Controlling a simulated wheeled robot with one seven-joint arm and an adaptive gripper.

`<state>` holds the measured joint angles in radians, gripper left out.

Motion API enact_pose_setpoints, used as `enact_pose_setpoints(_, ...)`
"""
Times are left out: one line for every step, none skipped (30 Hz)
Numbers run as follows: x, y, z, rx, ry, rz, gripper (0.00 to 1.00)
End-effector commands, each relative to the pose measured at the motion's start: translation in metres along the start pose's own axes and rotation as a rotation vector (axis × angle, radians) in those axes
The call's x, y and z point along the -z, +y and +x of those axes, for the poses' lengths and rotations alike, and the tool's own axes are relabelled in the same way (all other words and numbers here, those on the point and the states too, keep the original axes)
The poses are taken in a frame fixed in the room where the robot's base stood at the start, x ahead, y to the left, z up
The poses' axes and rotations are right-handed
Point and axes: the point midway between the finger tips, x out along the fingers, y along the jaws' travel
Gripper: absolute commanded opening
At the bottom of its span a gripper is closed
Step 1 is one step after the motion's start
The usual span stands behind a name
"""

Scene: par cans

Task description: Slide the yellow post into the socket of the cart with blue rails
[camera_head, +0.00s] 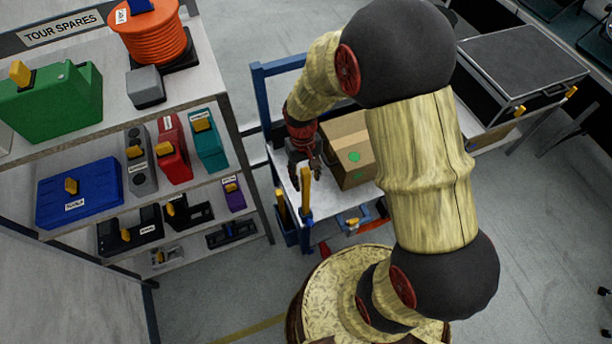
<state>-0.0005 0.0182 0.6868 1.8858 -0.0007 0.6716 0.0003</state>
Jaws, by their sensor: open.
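The cart with blue rails (257,97) stands in the middle, partly hidden behind my arm. An upright yellow post (305,192) is at its near left corner, above a blue fitting (306,223). I cannot tell which of these is the socket, or how deep either post sits. My gripper (306,174) is open and points down over the cart, close to the top of the right-hand post. I cannot tell whether it touches the post.
A cardboard box (347,140) with a green dot sits on the cart, right of my gripper. A shelf unit (225,101) full of coloured cases stands at left. A black case (522,65) lies at right. Grey floor is free at lower right.

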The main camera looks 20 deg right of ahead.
Motion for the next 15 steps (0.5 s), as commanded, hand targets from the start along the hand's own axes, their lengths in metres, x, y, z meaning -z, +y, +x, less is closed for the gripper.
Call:
enact_pose_setpoints(0.000,0.000,0.000,0.000,0.000,0.000,0.42)
enact_pose_setpoints(0.000,0.000,-0.001,0.000,0.000,0.000,0.42)
enact_pose_setpoints(0.000,0.000,-0.003,0.000,0.001,0.000,0.42)
enact_pose_setpoints(0.001,0.000,-0.005,0.000,0.002,0.000,0.42)
enact_pose_setpoints(0.001,0.000,-0.008,0.000,0.003,0.000,0.42)
enact_pose_setpoints(0.001,0.000,-0.013,0.000,0.004,0.000,0.42)
enact_pose_setpoints(0.001,0.000,-0.018,0.000,0.004,0.000,0.42)
enact_pose_setpoints(0.002,0.000,-0.023,0.000,0.004,0.000,0.42)
enact_pose_setpoints(0.001,0.000,-0.030,0.000,0.005,0.000,0.42)
enact_pose_setpoints(0.001,0.000,-0.036,0.000,0.005,0.000,0.42)
enact_pose_setpoints(0.002,0.000,-0.043,0.000,0.006,0.000,0.42)
enact_pose_setpoints(0.002,0.000,-0.051,0.000,0.005,0.000,0.42)
enact_pose_setpoints(0.002,0.000,-0.058,0.000,0.005,0.000,0.42)
enact_pose_setpoints(0.001,0.000,-0.064,0.000,0.005,0.000,0.42)
enact_pose_setpoints(0.002,0.000,-0.072,0.000,0.005,0.000,0.42)
